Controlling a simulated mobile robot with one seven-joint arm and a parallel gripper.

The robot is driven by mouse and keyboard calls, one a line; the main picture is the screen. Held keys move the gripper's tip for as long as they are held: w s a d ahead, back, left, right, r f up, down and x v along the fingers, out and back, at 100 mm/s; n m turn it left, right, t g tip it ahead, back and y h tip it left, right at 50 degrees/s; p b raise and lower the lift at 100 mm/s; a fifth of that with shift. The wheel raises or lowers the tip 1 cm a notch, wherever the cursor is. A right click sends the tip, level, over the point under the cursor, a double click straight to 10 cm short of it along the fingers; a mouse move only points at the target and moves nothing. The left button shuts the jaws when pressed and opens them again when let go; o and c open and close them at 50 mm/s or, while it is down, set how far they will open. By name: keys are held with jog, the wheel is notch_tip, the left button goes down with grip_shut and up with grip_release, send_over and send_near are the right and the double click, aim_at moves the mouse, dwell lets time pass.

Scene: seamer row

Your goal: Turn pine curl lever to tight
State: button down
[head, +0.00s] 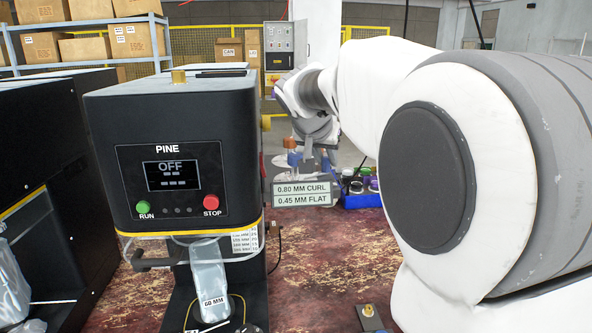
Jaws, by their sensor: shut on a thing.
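The black PINE seamer (170,150) stands left of centre, its screen (172,175) reading OFF. My gripper (300,158) is small in the head view, just right of the machine's right side and above the gauge sign. It is shut on what looks like the pine curl lever, whose orange-brown end (290,144) shows by the fingers. The lever's lower part and its marks are hidden, so I cannot tell its setting. A brass knob (266,122) sits on the machine's right side, left of my gripper.
A sign (301,193) reads 0.80 MM CURL, 0.45 MM FLAT. A blue bin (358,199) with several items is behind. Another black machine (45,190) stands at left. My arm fills the right side.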

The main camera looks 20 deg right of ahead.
jog(key=shift+s+m+g+h+b, duration=0.55)
jog(key=shift+m+b, duration=0.2)
jog(key=shift+m, duration=0.25)
jog(key=shift+s, duration=0.15)
jog(key=c, duration=0.8)
grip_release()
jog(key=shift+o, duration=0.2)
jog(key=shift+r, duration=0.1)
jog(key=p+v, duration=0.2)
jog(key=v, duration=1.5)
jog(key=shift+a, duration=0.2)
